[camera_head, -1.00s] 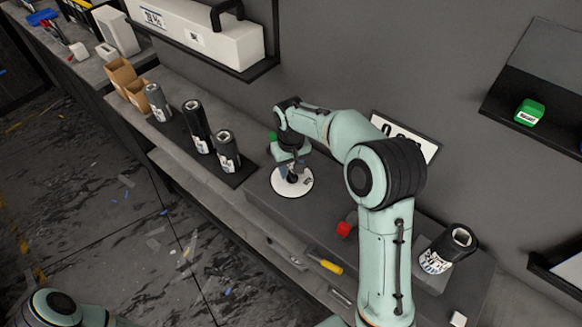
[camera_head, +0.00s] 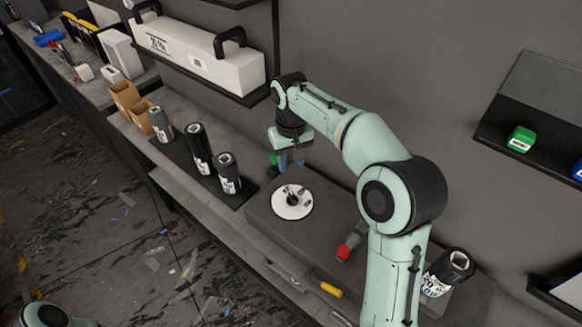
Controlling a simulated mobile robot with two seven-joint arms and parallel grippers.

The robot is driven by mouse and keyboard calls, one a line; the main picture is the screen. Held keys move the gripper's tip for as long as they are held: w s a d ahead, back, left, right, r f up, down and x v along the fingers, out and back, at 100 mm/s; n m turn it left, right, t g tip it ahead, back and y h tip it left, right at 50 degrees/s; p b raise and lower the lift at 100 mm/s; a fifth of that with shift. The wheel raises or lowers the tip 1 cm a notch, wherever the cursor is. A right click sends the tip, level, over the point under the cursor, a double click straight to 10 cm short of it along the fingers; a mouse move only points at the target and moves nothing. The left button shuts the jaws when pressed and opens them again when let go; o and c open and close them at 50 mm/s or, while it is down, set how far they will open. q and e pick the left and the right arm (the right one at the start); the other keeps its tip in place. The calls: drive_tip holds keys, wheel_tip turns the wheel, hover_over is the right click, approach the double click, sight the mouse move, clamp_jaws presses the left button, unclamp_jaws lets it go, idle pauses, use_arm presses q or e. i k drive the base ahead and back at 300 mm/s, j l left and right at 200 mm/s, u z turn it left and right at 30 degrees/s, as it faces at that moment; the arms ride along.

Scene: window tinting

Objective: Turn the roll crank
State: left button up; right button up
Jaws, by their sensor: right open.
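A round white disc (camera_head: 305,207) with a dark upright piece at its middle (camera_head: 292,192) lies flat on a low grey block (camera_head: 262,213); this looks like the crank. My right gripper (camera_head: 291,163) points down just above and behind the disc. Its fingers are apart with nothing visible between them, and it does not touch the disc. My left arm shows only in part at the bottom left; its gripper is out of view.
Three dark rolls, one of them in the middle (camera_head: 198,148), stand on a black mat left of the block. A red-ended tool (camera_head: 345,249) lies in front of my right arm. Another roll (camera_head: 455,267) stands to its right. A yellow-handled tool (camera_head: 331,290) lies at the bench edge.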

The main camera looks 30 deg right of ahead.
sight(353, 241)
drive_tip(key=k+j, duration=0.8)
drive_tip(key=k, duration=0.05)
